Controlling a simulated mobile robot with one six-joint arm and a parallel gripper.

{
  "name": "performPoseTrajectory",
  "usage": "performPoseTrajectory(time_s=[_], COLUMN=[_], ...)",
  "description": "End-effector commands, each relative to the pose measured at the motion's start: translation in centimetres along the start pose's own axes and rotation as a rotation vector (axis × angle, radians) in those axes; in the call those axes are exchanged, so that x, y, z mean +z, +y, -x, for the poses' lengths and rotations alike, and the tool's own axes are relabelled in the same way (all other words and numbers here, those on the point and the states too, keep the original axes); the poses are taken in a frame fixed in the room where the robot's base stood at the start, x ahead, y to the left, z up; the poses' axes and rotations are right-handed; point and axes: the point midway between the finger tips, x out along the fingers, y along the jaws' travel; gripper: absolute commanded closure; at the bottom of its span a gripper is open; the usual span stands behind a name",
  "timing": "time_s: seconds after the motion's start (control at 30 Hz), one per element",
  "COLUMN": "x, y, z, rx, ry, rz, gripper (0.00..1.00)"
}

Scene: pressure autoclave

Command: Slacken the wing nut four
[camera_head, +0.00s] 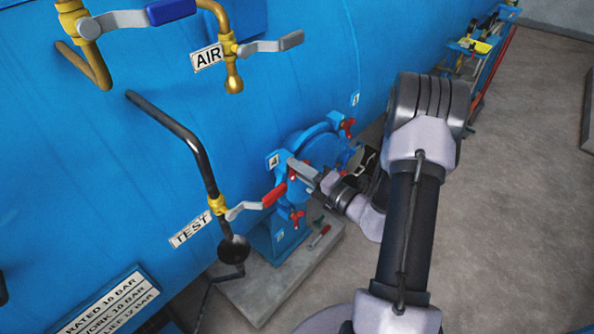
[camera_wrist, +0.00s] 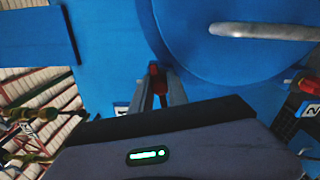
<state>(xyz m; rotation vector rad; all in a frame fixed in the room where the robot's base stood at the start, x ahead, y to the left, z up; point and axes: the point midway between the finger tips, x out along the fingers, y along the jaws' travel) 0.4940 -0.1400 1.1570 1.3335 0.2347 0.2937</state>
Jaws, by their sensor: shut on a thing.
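Wing nut four is red and sits beside the plate marked 4 (camera_head: 274,161) on the blue round door (camera_head: 322,145). My gripper (camera_head: 293,168) reaches the nut from the right. In the wrist view, my gripper (camera_wrist: 160,82) has its two fingers closed on either side of wing nut four (camera_wrist: 155,78). The fingers hide much of the nut. How far the nut is turned cannot be told.
Other red wing nuts sit on the door rim, at upper right (camera_head: 347,127) and low (camera_head: 297,217). A red-handled tool (camera_head: 320,236) lies on the concrete plinth (camera_head: 262,297).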

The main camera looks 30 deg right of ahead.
Motion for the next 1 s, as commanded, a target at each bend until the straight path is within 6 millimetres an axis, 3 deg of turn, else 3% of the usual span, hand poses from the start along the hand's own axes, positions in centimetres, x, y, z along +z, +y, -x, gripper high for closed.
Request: performPoseTrajectory(time_s=[0.6,1.0], x=[-0.1,-0.11], y=[-0.23,-0.07], z=[0.01,0.01], rx=[-0.001,-0.001], ry=[0.001,0.001], rz=[0.556,0.764], gripper=[1.0,1.0])
